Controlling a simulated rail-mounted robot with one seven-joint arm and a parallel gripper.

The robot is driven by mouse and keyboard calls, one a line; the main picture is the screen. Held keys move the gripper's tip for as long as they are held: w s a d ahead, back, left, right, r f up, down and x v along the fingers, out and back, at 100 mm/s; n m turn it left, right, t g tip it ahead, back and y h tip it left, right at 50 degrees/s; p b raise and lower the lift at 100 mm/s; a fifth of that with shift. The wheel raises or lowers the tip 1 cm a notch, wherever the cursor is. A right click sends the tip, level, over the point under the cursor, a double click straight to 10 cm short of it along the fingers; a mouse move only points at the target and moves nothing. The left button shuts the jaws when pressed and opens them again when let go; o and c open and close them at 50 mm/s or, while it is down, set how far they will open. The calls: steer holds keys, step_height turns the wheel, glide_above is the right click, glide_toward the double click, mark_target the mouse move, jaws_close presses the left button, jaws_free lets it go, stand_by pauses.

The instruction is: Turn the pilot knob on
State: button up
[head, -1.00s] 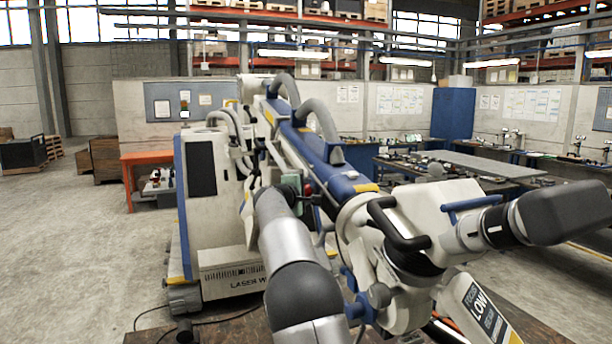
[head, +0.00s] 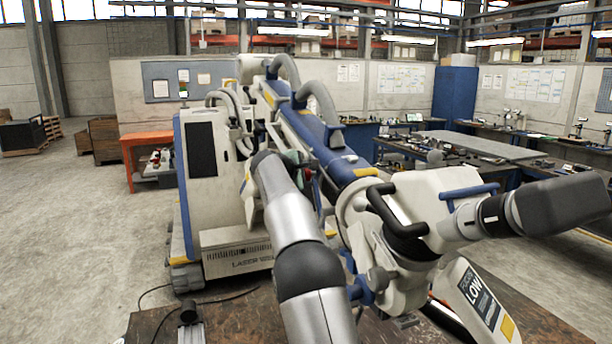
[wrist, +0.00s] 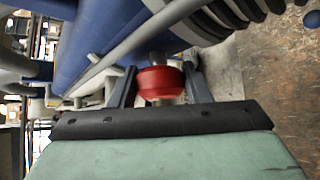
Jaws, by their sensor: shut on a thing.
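A red round knob (wrist: 160,82) on a short grey stem sits between the two dark fingers of my gripper (wrist: 161,76) in the wrist view. The fingers stand on either side of it, and my gripper is shut on it. No marking shows on the knob, so its turn position cannot be told. In the head view, my green gripper body (head: 293,157) is beside the blue boom of the microscope-arm machine (head: 320,140). A small bit of red shows there; my arm hides much of that area.
Grey hoses (head: 318,100) curve over the boom. A worn brown table (head: 250,320) lies below. Open floor shows at left.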

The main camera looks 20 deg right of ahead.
steer(key=o, duration=1)
steer(key=shift+a, duration=0.1)
steer(key=b+v, duration=0.6)
steer(key=v, duration=1.1)
steer(key=shift+s+a+r, duration=0.1)
steer(key=shift+r, duration=0.05)
